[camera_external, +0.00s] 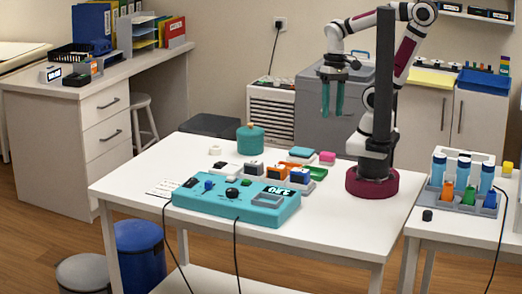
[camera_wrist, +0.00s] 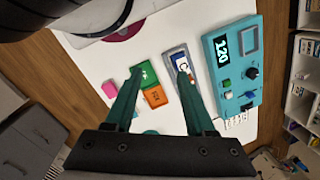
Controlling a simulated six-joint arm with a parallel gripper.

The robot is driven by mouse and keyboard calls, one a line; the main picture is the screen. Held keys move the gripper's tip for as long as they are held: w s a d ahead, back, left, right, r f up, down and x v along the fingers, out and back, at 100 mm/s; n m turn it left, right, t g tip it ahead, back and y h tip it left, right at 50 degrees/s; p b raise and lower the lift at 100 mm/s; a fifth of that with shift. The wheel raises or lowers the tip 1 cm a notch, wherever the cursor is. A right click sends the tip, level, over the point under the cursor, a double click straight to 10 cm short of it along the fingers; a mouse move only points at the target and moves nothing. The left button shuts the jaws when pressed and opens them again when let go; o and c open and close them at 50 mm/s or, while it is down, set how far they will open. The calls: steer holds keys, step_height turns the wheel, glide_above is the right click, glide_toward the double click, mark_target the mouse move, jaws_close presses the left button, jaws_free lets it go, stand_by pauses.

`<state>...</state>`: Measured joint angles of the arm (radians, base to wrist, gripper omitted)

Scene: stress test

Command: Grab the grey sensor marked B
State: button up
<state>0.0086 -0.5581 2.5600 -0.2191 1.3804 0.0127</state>
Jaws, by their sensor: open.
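My gripper (camera_external: 332,112) hangs high above the back of the white table, teal fingers pointing down, open and empty. In the wrist view the fingers of my gripper (camera_wrist: 160,73) stand apart over the small blocks. Several small sensor-like blocks lie in a cluster on the table, among them a dark-topped grey block (camera_external: 252,169). In the wrist view a grey block (camera_wrist: 178,58) has a white label that seems to read C and is partly hidden by the right finger. I cannot make out a B on any block.
A teal meter box (camera_external: 237,203) with knobs and a display stands at the table's front. A green block (camera_wrist: 148,76) and an orange block (camera_wrist: 155,96) lie between my fingers in the wrist view. A teal jar (camera_external: 250,138) and a pink block (camera_external: 327,157) are near the back.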

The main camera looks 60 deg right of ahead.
steer(key=o, duration=0.5)
steer(key=w+d+f+m+g+y, duration=0.25)
steer(key=w+m+y, duration=0.35)
steer(key=w, duration=0.7)
steer(key=m+t+y, duration=0.3)
steer(key=m+y, duration=0.3)
glide_toward(256, 161)
steer(key=x, duration=0.9)
steer(key=shift+w+a+f, duration=0.1)
steer(key=shift+w+f, duration=0.15)
steer(key=shift+f, duration=0.3)
